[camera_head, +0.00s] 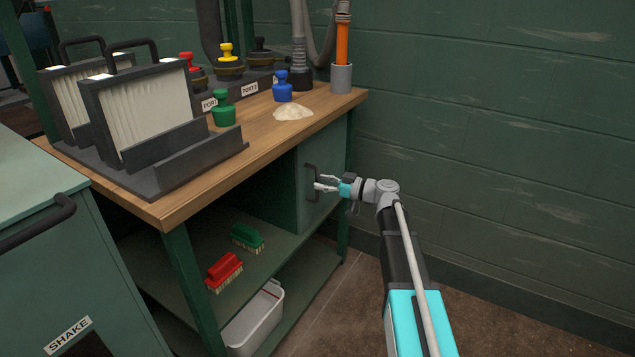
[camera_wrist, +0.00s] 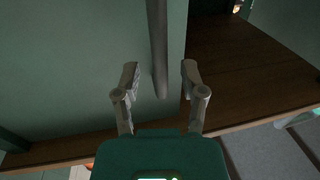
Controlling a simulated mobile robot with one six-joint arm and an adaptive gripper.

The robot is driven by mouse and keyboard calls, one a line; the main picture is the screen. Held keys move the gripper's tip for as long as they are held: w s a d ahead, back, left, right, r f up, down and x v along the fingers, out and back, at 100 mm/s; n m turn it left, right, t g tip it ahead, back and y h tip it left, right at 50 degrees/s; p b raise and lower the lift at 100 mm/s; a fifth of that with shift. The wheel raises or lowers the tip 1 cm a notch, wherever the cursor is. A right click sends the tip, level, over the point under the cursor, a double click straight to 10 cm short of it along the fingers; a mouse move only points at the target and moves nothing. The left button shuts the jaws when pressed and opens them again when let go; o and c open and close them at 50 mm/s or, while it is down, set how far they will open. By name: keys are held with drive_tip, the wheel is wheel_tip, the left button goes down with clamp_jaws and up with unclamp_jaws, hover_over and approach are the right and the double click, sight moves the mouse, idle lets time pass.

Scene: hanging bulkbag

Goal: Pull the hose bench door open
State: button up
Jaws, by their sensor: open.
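The green hose bench door (camera_head: 322,165) hangs under the right end of the wooden-topped bench and looks shut. Its dark upright bar handle (camera_head: 309,172) is on the left part of the door. My gripper (camera_head: 318,184) is at the handle, with its fingers pointing left toward it. In the wrist view my gripper (camera_wrist: 160,75) is open, and the handle (camera_wrist: 158,45) runs between the two fingertips with small gaps on both sides. The door panel (camera_wrist: 70,70) also shows there. I cannot tell how deep the bar sits between the fingers.
The bench top (camera_head: 250,133) holds pleated filters (camera_head: 140,105), coloured knobs and a pale powder pile (camera_head: 293,113). A red brush (camera_head: 224,270), a green brush (camera_head: 247,237) and a white bin (camera_head: 255,318) are on the shelves below. A green wall (camera_head: 480,120) stands behind; floor is clear near my arm.

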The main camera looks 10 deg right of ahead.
drive_tip(key=shift+x, duration=0.85)
drive_tip(key=shift+c, duration=0.2)
clamp_jaws()
